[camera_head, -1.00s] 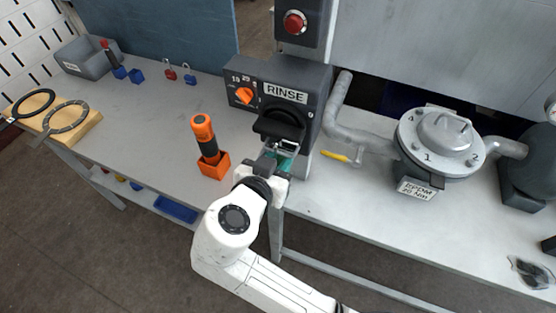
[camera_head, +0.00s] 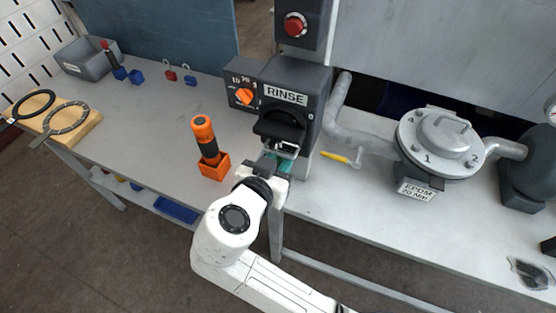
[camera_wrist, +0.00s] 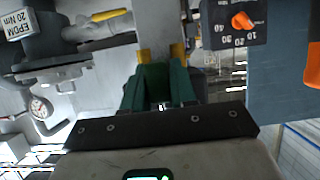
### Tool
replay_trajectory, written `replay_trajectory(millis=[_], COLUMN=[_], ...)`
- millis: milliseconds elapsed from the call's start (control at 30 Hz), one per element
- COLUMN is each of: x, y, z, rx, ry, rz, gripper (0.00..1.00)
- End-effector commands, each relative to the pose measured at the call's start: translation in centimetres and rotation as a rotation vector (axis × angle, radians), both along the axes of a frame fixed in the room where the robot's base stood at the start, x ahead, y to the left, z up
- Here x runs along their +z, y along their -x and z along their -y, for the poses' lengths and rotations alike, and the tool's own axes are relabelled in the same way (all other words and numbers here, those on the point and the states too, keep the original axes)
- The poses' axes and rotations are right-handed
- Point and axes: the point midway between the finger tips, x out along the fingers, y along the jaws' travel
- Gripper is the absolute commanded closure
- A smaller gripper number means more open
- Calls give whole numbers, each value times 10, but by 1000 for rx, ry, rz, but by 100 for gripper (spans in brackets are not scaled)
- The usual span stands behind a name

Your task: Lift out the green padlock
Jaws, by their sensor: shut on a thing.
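My gripper (camera_head: 274,163) is at the front of the dark RINSE unit (camera_head: 292,105), just below its black handle, in the head view. It is shut on a small teal-green piece (camera_head: 285,164), which I take to be the green padlock. Bright metal shows just above it, against the unit. In the wrist view, two dark green upright parts (camera_wrist: 181,82) stand close together in front of my gripper, with yellow behind their tops. I cannot clearly tell fingers from padlock there, nor whether the shackle is clear of the unit.
An orange holder (camera_head: 214,167) with an orange-and-black tool stands left of my gripper. A yellow-handled valve (camera_head: 341,157) and a round grey lidded vessel (camera_head: 440,142) are to the right. Red (camera_head: 171,76) and blue (camera_head: 190,79) padlocks sit farther back. The left bench is mostly clear.

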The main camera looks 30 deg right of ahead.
Motion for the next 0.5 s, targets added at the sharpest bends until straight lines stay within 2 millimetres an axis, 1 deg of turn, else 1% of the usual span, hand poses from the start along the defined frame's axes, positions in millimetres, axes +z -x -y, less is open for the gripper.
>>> replay_trajectory(millis=[33, 233, 500], x=[13, 14, 12], y=[-3, -3, 3], z=[0, -1, -9], rx=[3, 5, 4], ry=[11, 10, 10], rz=[29, 30, 27], gripper=[100, 100, 100])
